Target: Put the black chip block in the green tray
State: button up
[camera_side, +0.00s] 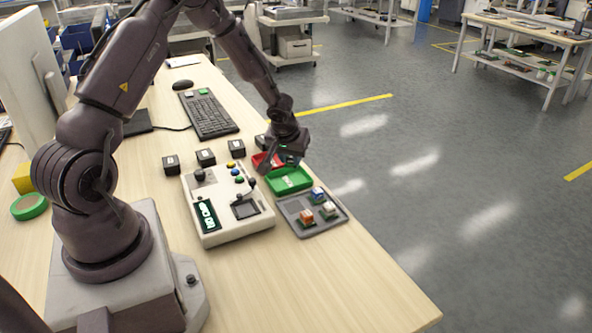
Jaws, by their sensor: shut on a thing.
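A white control box (224,222) with buttons and a small joystick is to the left. A grey tray (324,226) with several small coloured-top blocks is in front. A keyboard (209,116) lies further back. The table's right edge is close.

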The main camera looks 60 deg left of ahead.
aim_at(297, 181)
jog(key=shift+w+a+f, duration=0.25)
jog(key=shift+w+f, duration=0.2)
jog(key=shift+f, duration=0.15)
jog(key=shift+w+a+f, duration=0.25)
jog(key=shift+w+f, duration=0.15)
jog(key=shift+f, duration=0.2)
jog(key=shift+w+f, duration=0.15)
jog(key=shift+f, duration=1.5)
jog(key=shift+f, duration=0.15)
jog(key=o, duration=0.6)
